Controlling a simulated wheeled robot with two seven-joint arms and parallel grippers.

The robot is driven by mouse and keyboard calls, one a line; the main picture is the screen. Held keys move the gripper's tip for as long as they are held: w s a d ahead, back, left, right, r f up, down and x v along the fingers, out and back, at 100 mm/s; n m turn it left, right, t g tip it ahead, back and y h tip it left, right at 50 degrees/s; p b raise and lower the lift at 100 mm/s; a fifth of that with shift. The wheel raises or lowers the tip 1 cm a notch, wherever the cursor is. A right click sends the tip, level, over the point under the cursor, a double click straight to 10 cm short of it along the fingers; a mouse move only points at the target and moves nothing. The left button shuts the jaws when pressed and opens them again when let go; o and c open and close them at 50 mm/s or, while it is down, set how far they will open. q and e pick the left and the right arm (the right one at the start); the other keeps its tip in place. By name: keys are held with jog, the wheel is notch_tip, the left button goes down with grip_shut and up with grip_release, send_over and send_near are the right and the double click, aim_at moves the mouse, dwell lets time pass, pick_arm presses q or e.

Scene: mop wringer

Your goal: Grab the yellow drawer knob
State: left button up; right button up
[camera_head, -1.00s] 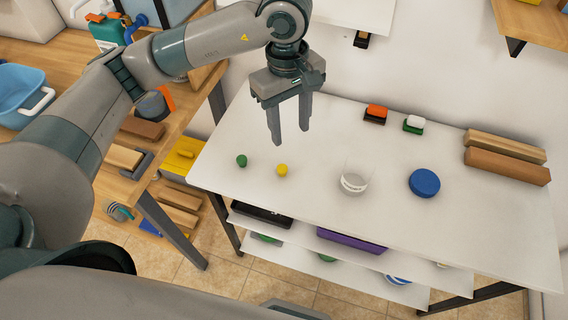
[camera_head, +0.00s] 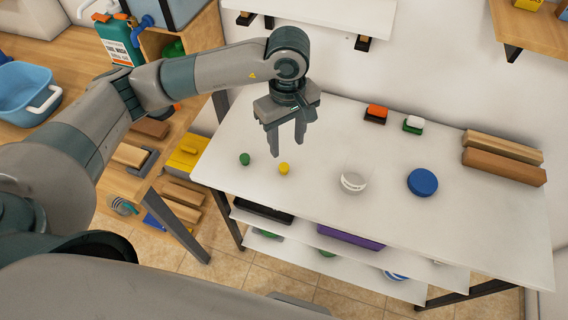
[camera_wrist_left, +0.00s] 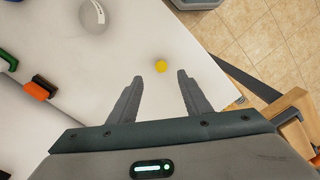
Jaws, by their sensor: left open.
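The yellow knob (camera_head: 284,169) is a small round piece on the white table top (camera_head: 310,190), near its front left. My left gripper (camera_head: 287,150) is open and empty, pointing down just above and behind the knob in the head view. In the left wrist view the yellow knob (camera_wrist_left: 161,66) lies ahead of the gap between the open fingers (camera_wrist_left: 158,88), not touching them. The green knob (camera_head: 245,159) sits to the left of the yellow one. My right gripper does not show.
A clear round container (camera_head: 353,182) and a blue disc (camera_head: 422,182) stand to the right. A wooden workbench (camera_head: 65,75) is at the left.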

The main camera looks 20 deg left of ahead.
pick_arm(q)
jog(key=p, duration=0.2)
send_over(285, 166)
jog(key=f, duration=0.4)
jog(key=shift+s+d+f, duration=0.1)
jog(key=shift+s+d, duration=0.15)
jog(key=shift+s, duration=0.1)
jog(key=shift+f, duration=0.7)
jog(key=shift+w+a+f+p, duration=0.15)
jog(key=shift+a+f+p, duration=0.05)
jog(key=shift+f+p, duration=0.65)
notch_tip(285, 166, down, 2)
jog(key=shift+a+f+p, duration=0.1)
jog(key=shift+p, duration=0.45)
jog(key=shift+w+f, duration=0.1)
jog(key=shift+f, duration=0.55)
jog(key=shift+c, duration=0.6)
